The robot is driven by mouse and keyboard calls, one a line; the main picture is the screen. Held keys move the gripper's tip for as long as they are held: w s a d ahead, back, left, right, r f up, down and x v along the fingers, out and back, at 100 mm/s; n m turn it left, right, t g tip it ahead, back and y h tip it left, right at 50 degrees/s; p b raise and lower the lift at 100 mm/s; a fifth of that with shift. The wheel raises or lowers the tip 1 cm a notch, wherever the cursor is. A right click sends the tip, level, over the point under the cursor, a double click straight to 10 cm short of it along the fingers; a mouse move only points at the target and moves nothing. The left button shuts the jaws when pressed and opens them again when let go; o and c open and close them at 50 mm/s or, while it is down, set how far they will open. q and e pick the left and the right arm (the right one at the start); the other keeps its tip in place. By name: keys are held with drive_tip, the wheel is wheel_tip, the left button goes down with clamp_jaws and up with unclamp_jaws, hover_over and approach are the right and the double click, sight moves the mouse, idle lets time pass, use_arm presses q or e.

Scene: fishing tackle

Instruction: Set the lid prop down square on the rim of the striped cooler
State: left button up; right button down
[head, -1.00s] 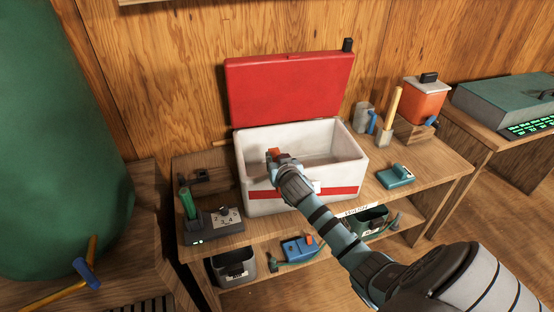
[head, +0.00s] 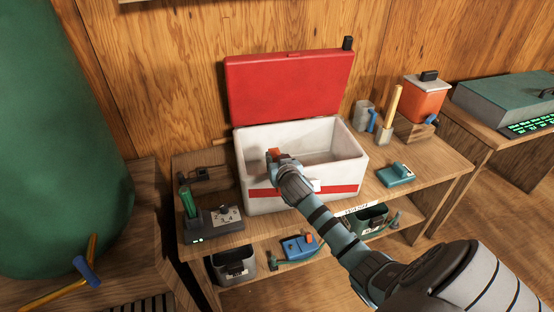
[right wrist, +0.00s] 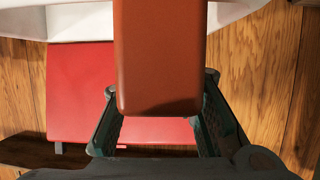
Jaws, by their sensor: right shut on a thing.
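The striped cooler (head: 258,203) is a white box with a red band, standing on the wooden bench. Its red lid (head: 290,90) is open and tilted up behind it. My right gripper (head: 279,158) is at the left part of the cooler's opening, above the front rim. It is shut on an orange-red block, the lid prop (head: 274,153), mostly hidden by the gripper. In the right wrist view the prop (right wrist: 160,55) lies between the fingers, with red lid and white cooler behind. I cannot tell whether the prop touches the rim. My left gripper is out of view.
A dark box with a green handle (head: 188,203) stands left of the cooler. A teal device (head: 396,175) lies to its right, with a grey cup (head: 362,116) and an orange container (head: 424,100) farther back. Bins and a blue device (head: 299,247) are on the lower shelf.

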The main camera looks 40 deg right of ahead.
drive_tip(key=shift+f+b, duration=0.75)
drive_tip(key=shift+f, duration=0.45)
drive_tip(key=c, duration=1.2)
unclamp_jaws()
drive_tip(key=shift+s+r, duration=0.1)
drive_tip(key=v, duration=1.2)
drive_tip(key=shift+a, duration=0.1)
